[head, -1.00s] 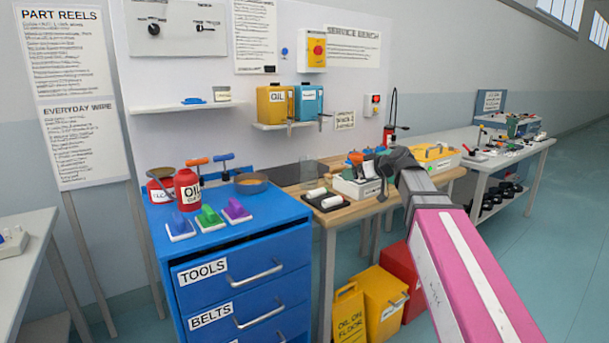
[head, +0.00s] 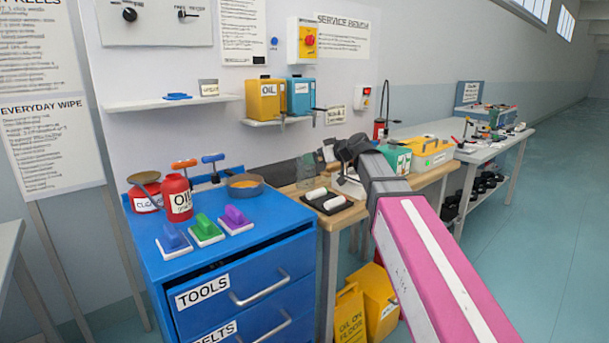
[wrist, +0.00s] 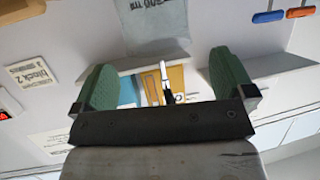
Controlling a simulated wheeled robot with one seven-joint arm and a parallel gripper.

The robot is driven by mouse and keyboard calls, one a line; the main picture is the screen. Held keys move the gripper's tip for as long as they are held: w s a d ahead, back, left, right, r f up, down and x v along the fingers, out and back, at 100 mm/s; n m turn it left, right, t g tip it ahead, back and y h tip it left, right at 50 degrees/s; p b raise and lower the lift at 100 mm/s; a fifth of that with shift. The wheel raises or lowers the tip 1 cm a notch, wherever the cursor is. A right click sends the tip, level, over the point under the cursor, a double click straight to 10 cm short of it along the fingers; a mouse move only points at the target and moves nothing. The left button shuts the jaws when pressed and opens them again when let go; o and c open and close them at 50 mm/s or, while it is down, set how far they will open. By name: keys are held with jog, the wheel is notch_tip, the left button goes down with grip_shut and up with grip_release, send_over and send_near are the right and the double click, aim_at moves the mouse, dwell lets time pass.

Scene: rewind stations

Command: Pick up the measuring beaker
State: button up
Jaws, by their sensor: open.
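The measuring beaker (head: 308,169) is a clear, greyish vessel on the wooden bench, just right of the blue cabinet, and is faint against the background. In the wrist view, a translucent grey shape with dark lettering, which looks like the beaker (wrist: 156,25), is at the top, beyond the fingertips. My gripper (head: 328,155) is close to the right of the beaker in the head view. In the wrist view my gripper (wrist: 157,75) has its two green-padded fingers wide apart, with nothing held between them.
A black tray with white rollers (head: 326,200) lies in front of the beaker on the bench. The blue cabinet (head: 240,258) carries an oil can (head: 178,198), a shallow bowl (head: 245,186) and several brushes. A shelf with oil containers (head: 267,101) hangs above. A teal box (head: 396,160) stands right.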

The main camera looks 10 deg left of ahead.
aim_at(305, 172)
jog(key=x, duration=0.6)
jog(key=shift+w, duration=0.25)
jog(key=shift+a, duration=0.1)
jog(key=c, duration=1.1)
